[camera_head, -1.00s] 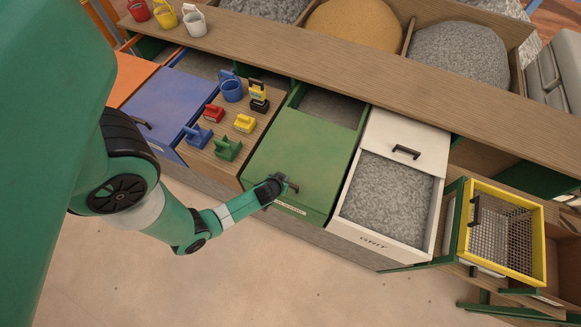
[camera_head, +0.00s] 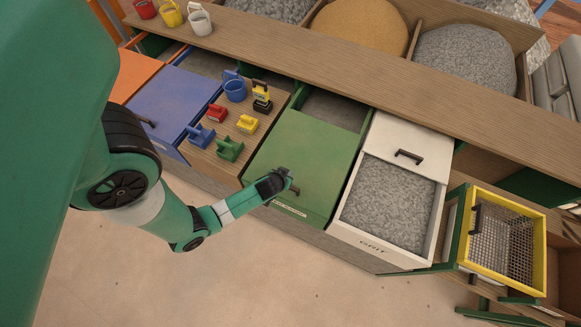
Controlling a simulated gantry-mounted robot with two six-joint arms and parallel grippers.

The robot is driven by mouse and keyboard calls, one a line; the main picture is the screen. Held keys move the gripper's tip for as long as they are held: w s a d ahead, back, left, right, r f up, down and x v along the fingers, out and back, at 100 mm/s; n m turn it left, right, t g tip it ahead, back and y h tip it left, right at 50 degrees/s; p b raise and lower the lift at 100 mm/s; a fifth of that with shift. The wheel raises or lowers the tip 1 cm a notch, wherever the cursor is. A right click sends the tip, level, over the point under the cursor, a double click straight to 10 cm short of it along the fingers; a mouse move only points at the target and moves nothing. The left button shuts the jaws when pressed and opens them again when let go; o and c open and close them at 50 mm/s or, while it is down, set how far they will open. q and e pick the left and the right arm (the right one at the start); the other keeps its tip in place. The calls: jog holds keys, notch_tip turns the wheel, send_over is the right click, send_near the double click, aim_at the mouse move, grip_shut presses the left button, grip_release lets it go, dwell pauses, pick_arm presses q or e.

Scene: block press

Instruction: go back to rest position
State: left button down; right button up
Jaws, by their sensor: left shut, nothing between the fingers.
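My left gripper (camera_head: 287,183) is at the front of the green lid (camera_head: 300,150), close to its dark handle (camera_head: 295,190). It is shut with nothing seen between its fingers. The wrist partly hides the handle, and I cannot tell whether the fingers touch it. My left arm comes in from the left over the floor. My right gripper is not in the picture.
Right of the green lid is a white bin of grey gravel (camera_head: 388,205), then a yellow-framed mesh basket (camera_head: 508,240). Left are a wooden board (camera_head: 215,155) with small coloured blocks and a blue lid (camera_head: 172,110). The floor (camera_head: 270,275) in front is clear.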

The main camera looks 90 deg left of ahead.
pick_arm(q)
jog(key=p+v, duration=0.1)
jog(key=v, duration=0.5)
jog(key=shift+d, duration=0.35)
jog(key=shift+s+r, duration=0.15)
